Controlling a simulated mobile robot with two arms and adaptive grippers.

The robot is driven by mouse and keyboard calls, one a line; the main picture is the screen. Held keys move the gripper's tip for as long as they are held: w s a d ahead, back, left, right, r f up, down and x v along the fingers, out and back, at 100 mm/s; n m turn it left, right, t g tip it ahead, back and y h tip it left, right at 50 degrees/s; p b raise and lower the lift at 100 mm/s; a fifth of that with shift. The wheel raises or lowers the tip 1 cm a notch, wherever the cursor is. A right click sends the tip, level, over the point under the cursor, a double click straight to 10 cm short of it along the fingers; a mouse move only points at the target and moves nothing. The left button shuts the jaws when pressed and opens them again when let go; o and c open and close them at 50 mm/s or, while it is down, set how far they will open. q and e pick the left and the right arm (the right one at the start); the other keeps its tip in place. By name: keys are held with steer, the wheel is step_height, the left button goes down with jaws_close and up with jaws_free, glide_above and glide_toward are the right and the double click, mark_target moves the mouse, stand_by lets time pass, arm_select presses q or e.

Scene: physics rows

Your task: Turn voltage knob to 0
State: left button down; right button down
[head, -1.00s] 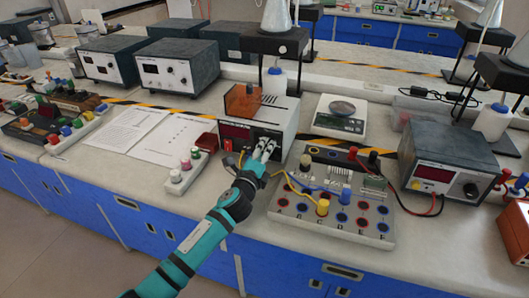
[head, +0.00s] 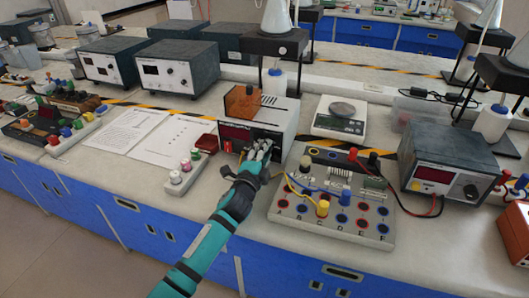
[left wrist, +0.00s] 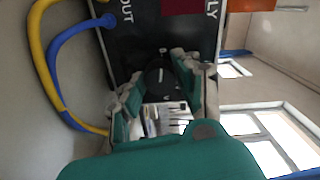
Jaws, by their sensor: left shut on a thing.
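The power supply (head: 286,117) is a white box with a black front and a red display (head: 236,133). In the head view, my left gripper (head: 262,147) is at the right part of that front, and its fingers hide the knob. In the left wrist view, the dark voltage knob (left wrist: 158,76) sits between the two fingers of my left gripper (left wrist: 160,85), which is shut on it. The knob's pointer and scale cannot be read clearly. The front panel (left wrist: 135,35) shows white lettering, turned on its side. My right gripper is not in view.
A board with coloured sockets (head: 345,228) and yellow and blue leads stands right of my arm. A small knob strip (head: 186,176) and paper sheets (head: 170,140) lie to the left. A scale (head: 340,118) stands behind, and another supply (head: 452,165) is at the right.

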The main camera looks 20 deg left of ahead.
arm_select(q)
steer(key=c, duration=0.9)
jaws_free()
steer(key=shift+a, duration=0.1)
steer(key=shift+c, duration=0.2)
steer(key=s, duration=1.2)
steer(key=shift+a, duration=0.2)
steer(key=shift+f, duration=0.1)
